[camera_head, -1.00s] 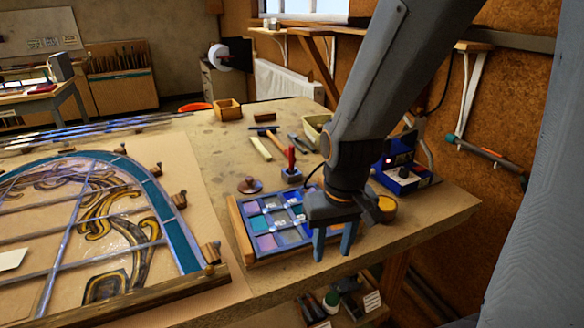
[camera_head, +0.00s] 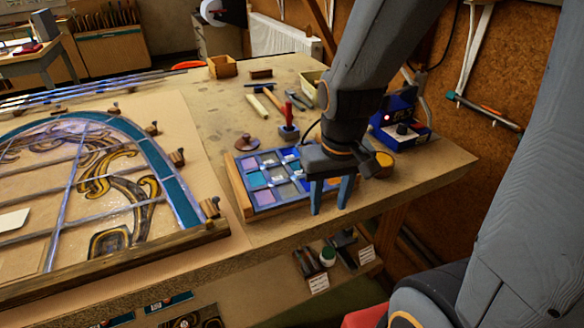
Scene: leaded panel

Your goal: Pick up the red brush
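The red brush (camera_head: 288,114) looks to be the upright red handle standing in a small blue-grey pot (camera_head: 288,133) behind the sample tray; its lower end is hidden in the pot. My gripper (camera_head: 331,208) points down with its two grey-blue fingers apart and nothing between them. It is in front of and to the right of the brush, near the table's front edge, and does not touch it.
A wood-sided tray of coloured glass squares (camera_head: 238,187) lies left of my gripper. A blue box (camera_head: 405,120) and a round amber-topped tin (camera_head: 378,163) are to the right. The leaded panel (camera_head: 165,170) fills the left.

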